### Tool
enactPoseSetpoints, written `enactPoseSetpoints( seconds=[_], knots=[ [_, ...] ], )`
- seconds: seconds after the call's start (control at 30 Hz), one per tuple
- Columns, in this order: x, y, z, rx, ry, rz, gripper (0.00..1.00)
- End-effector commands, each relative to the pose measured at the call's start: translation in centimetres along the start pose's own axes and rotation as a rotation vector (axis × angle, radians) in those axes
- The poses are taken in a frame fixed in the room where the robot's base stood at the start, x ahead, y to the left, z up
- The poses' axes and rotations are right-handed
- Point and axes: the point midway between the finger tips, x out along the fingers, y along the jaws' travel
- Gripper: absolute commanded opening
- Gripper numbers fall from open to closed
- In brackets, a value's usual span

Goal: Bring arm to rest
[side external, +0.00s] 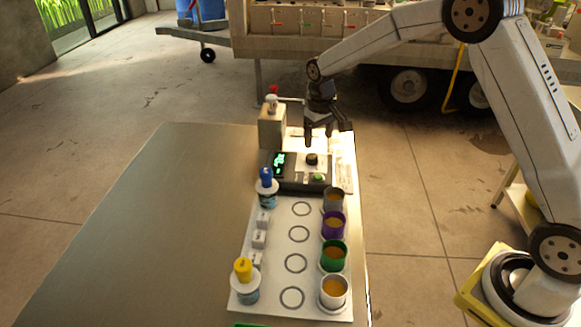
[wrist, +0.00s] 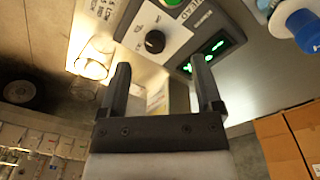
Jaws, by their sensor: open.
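My gripper (side external: 319,138) is dark and hangs above the far end of the table, over the control box (side external: 288,186). It is open, and nothing shows between its fingers. In the wrist view its two fingers (wrist: 163,80) stand apart and point toward the box. The box's black knob (wrist: 155,41) and green-lit display (wrist: 210,52) lie just beyond the fingertips. In the side view the black knob (side external: 312,159) sits below the gripper, and a green button (side external: 318,178) is near it.
The metal table (side external: 150,220) is bare on its left. A white board (side external: 268,292) bears printed circles, several coloured cups (side external: 334,256), a blue-topped bottle (side external: 266,188) and a yellow-topped bottle (side external: 244,280). A beige press-like unit (side external: 272,128) stands left of my gripper. A trailer (side external: 300,50) is behind.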

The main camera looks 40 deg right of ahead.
Motion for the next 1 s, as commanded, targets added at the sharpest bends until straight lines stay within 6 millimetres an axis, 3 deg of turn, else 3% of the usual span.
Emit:
enactPoseSetpoints(
  seconds=[0.5, 1.0],
  knots=[
    [-1.9, -1.8, 10.8, -0.026, 0.093, -0.027, 0.83],
    [-1.5, -2.6, 22.3, -0.042, 0.174, -0.045, 0.83]
  ],
)
